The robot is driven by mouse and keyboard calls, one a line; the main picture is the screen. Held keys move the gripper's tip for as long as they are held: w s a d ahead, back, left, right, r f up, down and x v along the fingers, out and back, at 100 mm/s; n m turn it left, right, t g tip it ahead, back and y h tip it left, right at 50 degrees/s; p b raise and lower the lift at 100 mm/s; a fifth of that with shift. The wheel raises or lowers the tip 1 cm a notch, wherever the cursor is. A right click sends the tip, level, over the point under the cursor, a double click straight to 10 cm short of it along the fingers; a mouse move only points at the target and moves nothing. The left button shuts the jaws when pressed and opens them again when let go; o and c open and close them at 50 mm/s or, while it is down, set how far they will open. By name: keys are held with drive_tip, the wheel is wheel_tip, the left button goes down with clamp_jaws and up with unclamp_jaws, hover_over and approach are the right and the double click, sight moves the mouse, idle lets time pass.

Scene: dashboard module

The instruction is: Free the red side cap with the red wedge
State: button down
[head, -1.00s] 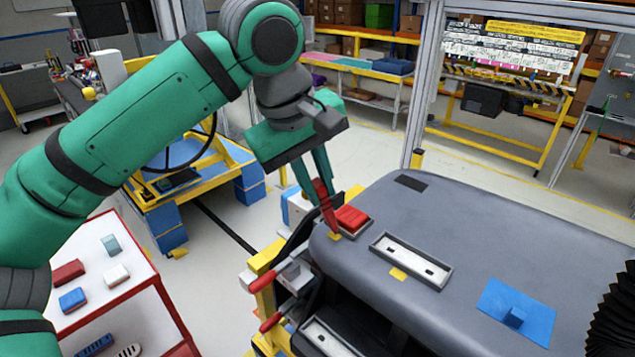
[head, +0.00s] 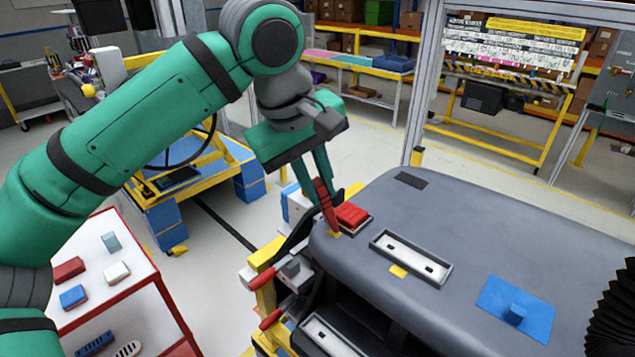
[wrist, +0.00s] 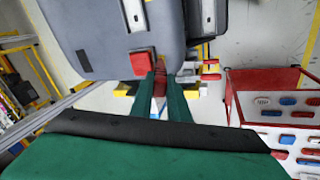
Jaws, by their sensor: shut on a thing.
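My gripper (head: 318,182) is shut on the red wedge (head: 327,208), which points down, slightly tilted. The wedge's lower tip is at the left edge of the red side cap (head: 352,214), by a small yellow mark on the grey dashboard module (head: 450,225). I cannot tell how deep the tip goes behind the cap.
A red-framed cart (head: 110,260) with small coloured blocks is at lower left.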

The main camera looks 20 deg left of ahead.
drive_tip(key=shift+f, duration=0.35)
idle(0.7)
drive_tip(key=shift+r, duration=3.55)
